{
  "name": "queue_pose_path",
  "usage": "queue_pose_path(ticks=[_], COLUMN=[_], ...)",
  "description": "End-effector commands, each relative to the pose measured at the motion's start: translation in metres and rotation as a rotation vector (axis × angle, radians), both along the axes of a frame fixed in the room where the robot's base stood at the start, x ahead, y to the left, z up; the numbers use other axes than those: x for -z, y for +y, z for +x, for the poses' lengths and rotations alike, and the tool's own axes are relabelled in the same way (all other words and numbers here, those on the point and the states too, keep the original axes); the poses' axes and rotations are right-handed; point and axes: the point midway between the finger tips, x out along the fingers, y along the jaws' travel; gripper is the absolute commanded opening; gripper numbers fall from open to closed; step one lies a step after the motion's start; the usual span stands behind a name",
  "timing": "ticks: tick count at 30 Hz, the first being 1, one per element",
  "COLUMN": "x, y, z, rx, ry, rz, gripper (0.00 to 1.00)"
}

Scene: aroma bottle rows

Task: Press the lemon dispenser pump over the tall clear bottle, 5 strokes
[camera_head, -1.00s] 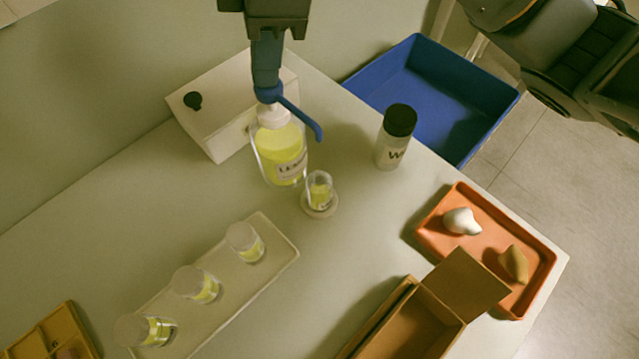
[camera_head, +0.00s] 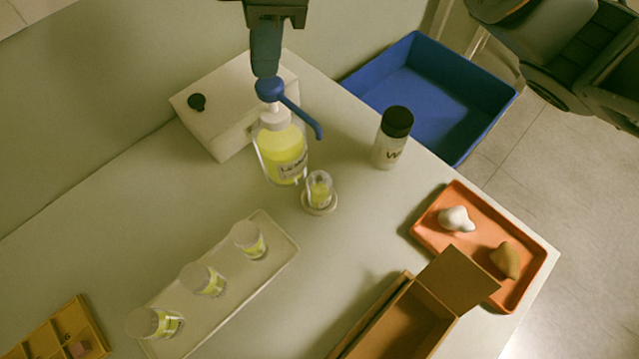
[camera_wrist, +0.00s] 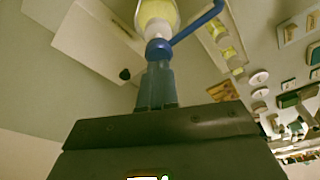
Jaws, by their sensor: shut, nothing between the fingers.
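The lemon dispenser (camera_head: 281,150) is a clear bottle of yellow liquid with a partly readable label, standing upright. Its blue pump head (camera_head: 270,90) has a long spout reaching down to the right; the head also shows in the wrist view (camera_wrist: 158,50). The clear bottle (camera_head: 319,190) stands on a round pale base beside the dispenser, below the spout tip, with some yellow showing in it. My gripper (camera_head: 267,74) is shut and empty, pointing down right above the pump head. Its fingertips also show in the wrist view (camera_wrist: 158,68); whether they touch the head I cannot tell.
A white box (camera_head: 225,125) with a black knob stands behind the dispenser. A dark-capped bottle (camera_head: 392,145), a blue bin (camera_head: 455,75) and an orange tray (camera_head: 475,285) lie right. A pale tray (camera_head: 215,305) of capped jars and an open brown box (camera_head: 400,325) are in front.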

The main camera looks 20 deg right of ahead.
Motion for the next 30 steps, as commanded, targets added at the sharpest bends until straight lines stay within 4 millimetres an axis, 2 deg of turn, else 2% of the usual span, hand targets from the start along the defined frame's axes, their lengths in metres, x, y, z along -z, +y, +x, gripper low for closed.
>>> queue_pose_path(ticks=[5, 22, 30], x=[-0.008, -0.056, -0.06], y=[0.0, 0.0, 0.0], z=[0.0, 0.0, 0.0], rx=[0.0, -0.002, 0.0], ry=[0.0, -0.001, 0.0], rz=[0.0, -0.001, 0.0], gripper=[0.0, 0.0, 0.0])
